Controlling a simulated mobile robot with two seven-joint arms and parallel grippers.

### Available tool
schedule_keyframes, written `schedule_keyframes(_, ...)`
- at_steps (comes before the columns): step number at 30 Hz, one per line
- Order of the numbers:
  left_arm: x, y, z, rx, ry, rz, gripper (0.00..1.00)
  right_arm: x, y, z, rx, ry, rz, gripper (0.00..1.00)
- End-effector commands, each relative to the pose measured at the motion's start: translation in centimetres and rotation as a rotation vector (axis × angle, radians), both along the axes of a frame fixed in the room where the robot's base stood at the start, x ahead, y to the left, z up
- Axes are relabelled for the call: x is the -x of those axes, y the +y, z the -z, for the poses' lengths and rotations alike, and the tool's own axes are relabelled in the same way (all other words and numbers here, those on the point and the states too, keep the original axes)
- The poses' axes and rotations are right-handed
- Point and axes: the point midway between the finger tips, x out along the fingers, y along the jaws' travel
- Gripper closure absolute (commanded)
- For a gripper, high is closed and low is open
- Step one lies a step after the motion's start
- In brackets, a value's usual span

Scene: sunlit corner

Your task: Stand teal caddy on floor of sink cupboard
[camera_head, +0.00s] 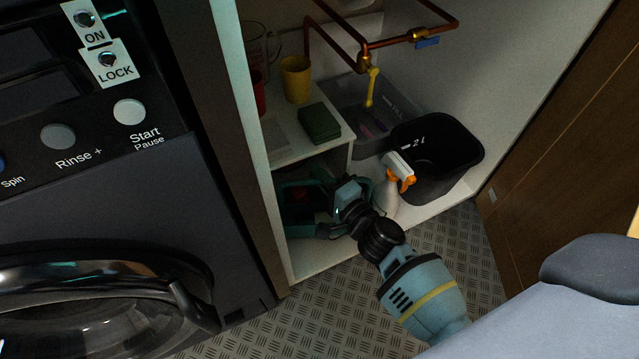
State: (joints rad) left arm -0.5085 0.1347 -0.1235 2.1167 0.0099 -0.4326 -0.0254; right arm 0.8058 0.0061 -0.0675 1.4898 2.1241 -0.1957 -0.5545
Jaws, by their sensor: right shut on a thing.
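The teal caddy (296,214) is in the lower left of the sink cupboard, below the small white shelf. It is dark and in shadow, with something red showing inside it. My right gripper (335,212) reaches in from the lower right and is shut on the caddy at its right side; my own wrist hides part of the grip. The cupboard floor (312,258) shows as a pale strip in front of the caddy. I cannot tell whether the caddy touches the floor or hangs just above it. My left gripper is not in view.
A white and orange spray bottle (390,190) stands close right of my gripper, before a black bucket (440,150). A grey bin (350,110) is behind. The shelf (283,142) holds a yellow cup (296,78) and a green block (319,122). Copper pipes (400,38) run above.

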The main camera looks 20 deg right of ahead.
Motion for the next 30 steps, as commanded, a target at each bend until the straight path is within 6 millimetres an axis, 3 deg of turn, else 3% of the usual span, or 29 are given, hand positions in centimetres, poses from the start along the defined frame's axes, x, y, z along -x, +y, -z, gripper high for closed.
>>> schedule_keyframes(6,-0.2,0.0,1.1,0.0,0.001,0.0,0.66,-0.1,0.0,2.6,-0.003,-0.001,0.001,1.0)
schedule_keyframes(20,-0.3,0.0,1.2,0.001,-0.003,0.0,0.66,-0.1,0.0,3.1,-0.003,-0.002,0.002,1.0)
schedule_keyframes(21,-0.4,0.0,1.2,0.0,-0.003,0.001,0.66,0.0,0.0,3.3,-0.001,0.0,0.002,0.85)
schedule_keyframes(25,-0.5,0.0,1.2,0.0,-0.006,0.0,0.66,0.0,0.0,3.3,0.0,0.0,0.002,0.68)
schedule_keyframes(30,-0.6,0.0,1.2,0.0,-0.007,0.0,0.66,0.0,0.0,3.3,0.0,0.001,0.001,0.66)
